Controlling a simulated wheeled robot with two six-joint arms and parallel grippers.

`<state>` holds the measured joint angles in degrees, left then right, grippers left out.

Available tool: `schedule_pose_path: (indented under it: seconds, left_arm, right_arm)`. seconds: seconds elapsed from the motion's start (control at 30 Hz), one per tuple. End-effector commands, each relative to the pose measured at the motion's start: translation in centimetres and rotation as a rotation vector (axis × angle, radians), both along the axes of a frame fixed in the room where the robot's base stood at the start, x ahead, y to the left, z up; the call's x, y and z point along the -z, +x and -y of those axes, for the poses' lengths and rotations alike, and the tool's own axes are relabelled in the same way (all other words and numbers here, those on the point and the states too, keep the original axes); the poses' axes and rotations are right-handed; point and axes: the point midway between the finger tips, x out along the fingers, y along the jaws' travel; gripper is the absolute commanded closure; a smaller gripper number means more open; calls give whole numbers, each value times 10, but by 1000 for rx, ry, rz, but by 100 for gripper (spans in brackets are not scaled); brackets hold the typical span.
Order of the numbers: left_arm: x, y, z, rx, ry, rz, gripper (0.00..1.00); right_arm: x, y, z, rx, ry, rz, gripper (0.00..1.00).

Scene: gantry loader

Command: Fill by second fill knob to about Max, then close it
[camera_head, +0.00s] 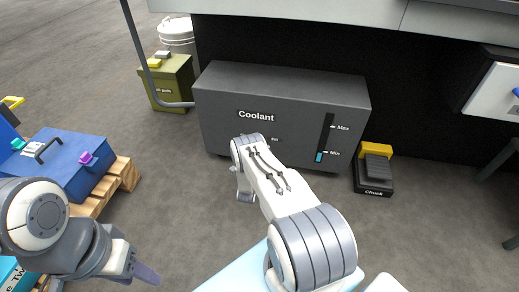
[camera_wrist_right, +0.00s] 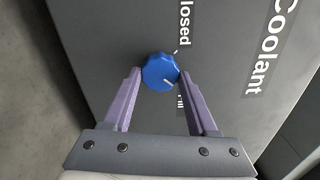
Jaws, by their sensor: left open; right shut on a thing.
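The dark grey coolant tank (camera_head: 215,118) stands ahead, labelled "Coolant". Its upright gauge (camera_head: 328,135) has Max and Min marks. Cyan liquid (camera_head: 318,157) shows only low in it, around Min. In the right wrist view, the blue fill knob (camera_wrist_right: 154,69) sits on the tank face between the fingers of my right gripper (camera_wrist_right: 161,80), which is shut on it. A white line on the knob points away from the partly hidden "Closed" label. In the head view my right arm hides the knob. My left gripper (camera_head: 143,272) is open and empty at the lower left, away from the tank.
A blue box (camera_head: 75,165) rests on a wooden pallet (camera_head: 128,172) at left. An olive bin (camera_head: 172,85) and a white bucket (camera_head: 178,32) stand behind. A yellow and black foot pedal (camera_head: 375,170) marked "Chuck" lies right of the tank. Grey floor is open between pallet and tank.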

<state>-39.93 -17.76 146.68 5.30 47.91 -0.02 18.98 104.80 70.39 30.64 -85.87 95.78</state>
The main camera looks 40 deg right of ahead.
Motion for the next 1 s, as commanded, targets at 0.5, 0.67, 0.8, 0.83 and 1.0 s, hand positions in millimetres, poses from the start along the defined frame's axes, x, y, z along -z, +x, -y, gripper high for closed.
schedule_pose_path:
  seconds: [0.5, 0.67, 0.8, 0.83, 1.0]
  left_arm:
    - [-3, 0, 0, 0, 0, 0, 50]
    - [-3, 0, 0, 0, 0, 0, 50]
    - [-3, 0, 0, 0, 0, 0, 50]
    - [-3, 0, 0, 0, 0, 0, 50]
    - [-3, 0, 0, 0, 0, 0, 50]
  right_arm:
    - [2, -1, -1, -1, 47, 51, 97]
    - [2, -1, -1, -1, 47, 51, 97]
    - [2, -1, -1, -1, 47, 51, 11]
    - [2, -1, -1, -1, 47, 51, 11]
    - [1, 0, -1, -1, 46, 51, 11]
